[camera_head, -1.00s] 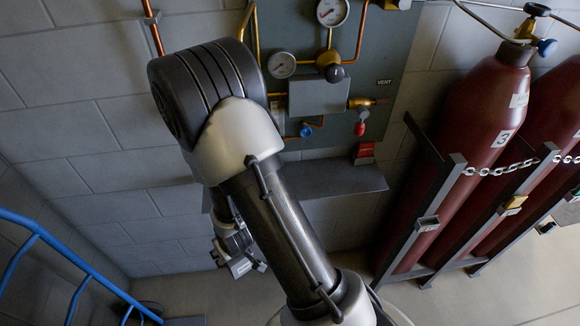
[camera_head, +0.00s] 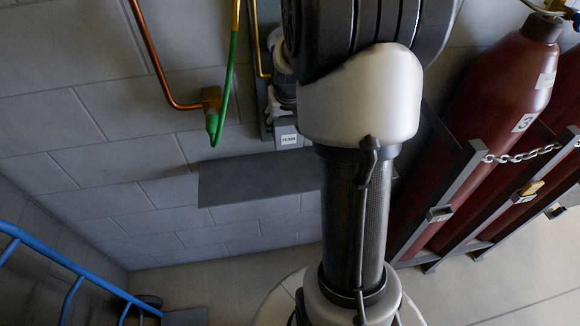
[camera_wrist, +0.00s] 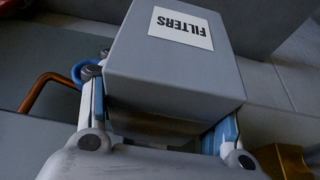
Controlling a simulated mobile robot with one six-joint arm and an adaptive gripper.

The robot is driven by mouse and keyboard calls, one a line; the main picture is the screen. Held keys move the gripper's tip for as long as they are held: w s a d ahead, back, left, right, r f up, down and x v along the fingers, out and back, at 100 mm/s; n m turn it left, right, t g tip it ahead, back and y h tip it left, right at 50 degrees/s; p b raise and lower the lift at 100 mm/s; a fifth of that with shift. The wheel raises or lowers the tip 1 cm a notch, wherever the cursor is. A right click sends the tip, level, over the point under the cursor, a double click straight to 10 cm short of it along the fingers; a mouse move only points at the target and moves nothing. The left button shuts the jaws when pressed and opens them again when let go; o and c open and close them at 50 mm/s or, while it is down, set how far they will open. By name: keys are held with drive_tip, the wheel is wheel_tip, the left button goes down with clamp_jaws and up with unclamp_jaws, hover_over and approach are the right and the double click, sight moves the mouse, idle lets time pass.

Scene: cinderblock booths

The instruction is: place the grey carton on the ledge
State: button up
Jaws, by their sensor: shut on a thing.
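The grey carton (camera_wrist: 175,75) has a white label reading FILTERS, upside down in the wrist view. My gripper (camera_wrist: 158,122) is shut on it, with a finger at each side. In the head view the carton (camera_head: 288,136) hangs below my gripper (camera_head: 283,100), in front of the wall panel and just above the ledge in the picture. The ledge (camera_head: 245,182) is a dark grey shelf on the block wall. Its left part is bare; my arm hides much of its right part. I cannot tell the gap between carton and ledge.
A copper pipe with a green hose fitting (camera_head: 211,118) comes down left of the panel, above the ledge. Dark red cylinders (camera_head: 480,130) stand chained in a rack (camera_head: 440,213) at the right.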

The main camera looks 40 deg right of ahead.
wheel_tip(320, 180, down, 17)
drive_tip(key=b, duration=0.5)
drive_tip(key=shift+w+r, duration=0.1)
drive_tip(key=shift+r, duration=0.1)
drive_tip(key=shift+f, duration=0.1)
drive_tip(key=o, duration=1.2)
drive_tip(key=p+v, duration=0.4)
drive_tip(key=v, duration=0.8)
drive_tip(key=s+a+r+n, duration=0.3)
drive_tip(key=s+a+r, duration=0.1)
drive_tip(key=a+r, duration=0.8)
drive_tip(key=s+a+r+n+y, duration=0.2)
drive_tip(key=s+a+r+n, duration=0.1)
drive_tip(key=s+a, duration=0.9)
drive_tip(key=shift+s+a+r+t, duration=0.35)
drive_tip(key=shift+s+r, duration=0.2)
drive_tip(key=shift+s, duration=0.4)
